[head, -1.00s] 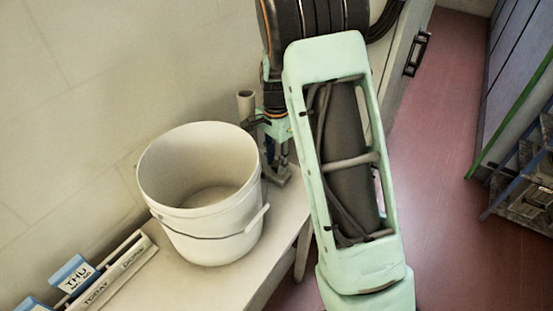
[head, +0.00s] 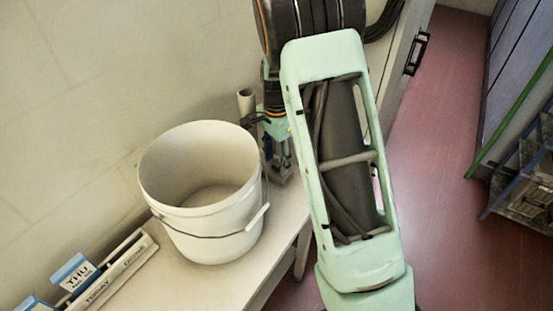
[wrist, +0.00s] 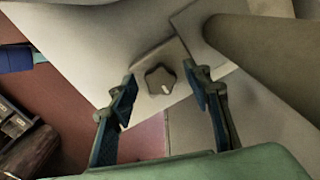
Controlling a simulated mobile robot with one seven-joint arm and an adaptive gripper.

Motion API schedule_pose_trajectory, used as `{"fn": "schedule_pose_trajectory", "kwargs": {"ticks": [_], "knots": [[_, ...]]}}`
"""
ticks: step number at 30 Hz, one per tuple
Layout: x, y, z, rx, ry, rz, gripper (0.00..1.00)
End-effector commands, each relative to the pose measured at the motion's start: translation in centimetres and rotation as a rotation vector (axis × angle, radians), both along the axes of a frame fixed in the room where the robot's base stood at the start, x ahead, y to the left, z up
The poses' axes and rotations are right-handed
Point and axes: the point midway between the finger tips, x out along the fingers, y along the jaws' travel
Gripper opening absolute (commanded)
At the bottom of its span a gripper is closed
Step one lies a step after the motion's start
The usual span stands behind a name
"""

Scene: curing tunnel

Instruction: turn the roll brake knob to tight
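My gripper (wrist: 160,80) is open, with one blue-padded finger to the left of the knob and one to the right. Gaps show between the knob and both fingers. I cannot tell how deep the fingers reach around it. In the head view my gripper (head: 277,160) is small and partly hidden behind my arm, just beyond the bucket. The knob does not show in the head view.
A white bucket (head: 228,225) with a wire handle stands on the bench (head: 275,250), close to my gripper. A grey upright tube (head: 246,103) is behind it. A thick pale roller or tube (wrist: 265,55) runs near the right finger. A day-card rail (head: 120,272) lies at lower left.

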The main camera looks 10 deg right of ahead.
Motion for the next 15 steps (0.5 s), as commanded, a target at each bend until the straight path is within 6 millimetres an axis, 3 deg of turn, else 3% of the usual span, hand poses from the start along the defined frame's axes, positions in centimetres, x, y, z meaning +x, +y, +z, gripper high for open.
{"fn": "schedule_pose_trajectory", "kwargs": {"ticks": [8,15], "knots": [[0.0,0.0,0.5,0.001,0.0,0.001,0.45],[0.1,0.1,4.7,0.001,-0.005,0.001,0.45]]}}
